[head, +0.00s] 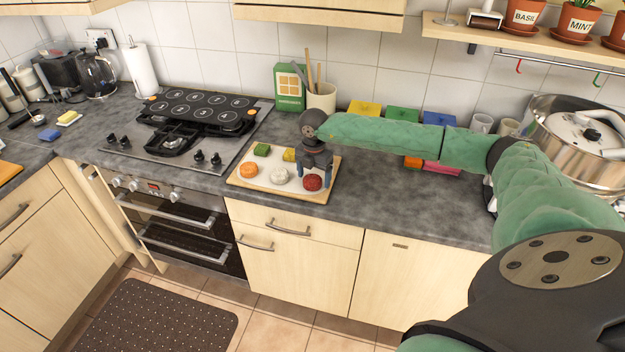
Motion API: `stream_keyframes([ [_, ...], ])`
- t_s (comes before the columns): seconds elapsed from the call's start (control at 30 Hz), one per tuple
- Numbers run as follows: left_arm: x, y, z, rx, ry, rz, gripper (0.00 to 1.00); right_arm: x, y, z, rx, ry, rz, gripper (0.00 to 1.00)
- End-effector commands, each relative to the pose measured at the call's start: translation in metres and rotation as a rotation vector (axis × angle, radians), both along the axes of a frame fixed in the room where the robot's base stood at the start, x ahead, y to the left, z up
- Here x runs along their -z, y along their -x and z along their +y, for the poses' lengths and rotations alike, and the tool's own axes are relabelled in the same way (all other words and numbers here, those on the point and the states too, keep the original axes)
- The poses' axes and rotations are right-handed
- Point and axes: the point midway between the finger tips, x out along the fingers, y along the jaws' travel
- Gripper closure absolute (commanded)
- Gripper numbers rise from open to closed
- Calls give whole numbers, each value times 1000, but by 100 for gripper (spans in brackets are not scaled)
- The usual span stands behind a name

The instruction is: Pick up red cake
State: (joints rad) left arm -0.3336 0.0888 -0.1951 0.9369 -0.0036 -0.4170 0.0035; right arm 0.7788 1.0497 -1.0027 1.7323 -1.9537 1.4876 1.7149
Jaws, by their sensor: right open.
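The red cake (313,182) is round and lies at the front right of a pale tray (262,188) on the grey counter. My right gripper (314,179) points down right over the red cake, with its dark fingers open. One finger shows at the cake's right side; whether they touch it I cannot tell. An orange cake (248,170), a white cake (279,176), a green one (262,150) and a yellow one (289,155) share the tray. My left gripper is not in view.
A hob (190,125) with a black numbered tray is left of the cakes. A green box (289,88) and a utensil pot (321,97) stand behind. Coloured boxes (402,117) line the wall behind my right arm. A large steel pot (570,135) is at the right.

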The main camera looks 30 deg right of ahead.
Motion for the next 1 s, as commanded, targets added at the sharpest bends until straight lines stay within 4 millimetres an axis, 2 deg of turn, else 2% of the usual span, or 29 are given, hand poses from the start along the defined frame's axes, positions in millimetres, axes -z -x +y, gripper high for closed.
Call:
stream_keyframes([
  [0.23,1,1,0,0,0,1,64,1,0,0,0,0,-1,20],
  [0.27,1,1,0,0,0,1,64,1,0,0,0,0,-1,24],
  [0.5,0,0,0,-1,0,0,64,1,0,0,0,0,-1,70],
  [0.9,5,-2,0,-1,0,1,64,-3,-1,0,0,0,-3,70],
  [0.97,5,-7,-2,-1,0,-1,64,-8,-1,0,-1,-1,-4,70],
  [1.0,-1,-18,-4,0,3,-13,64,-12,-1,0,-1,-1,-4,70],
])
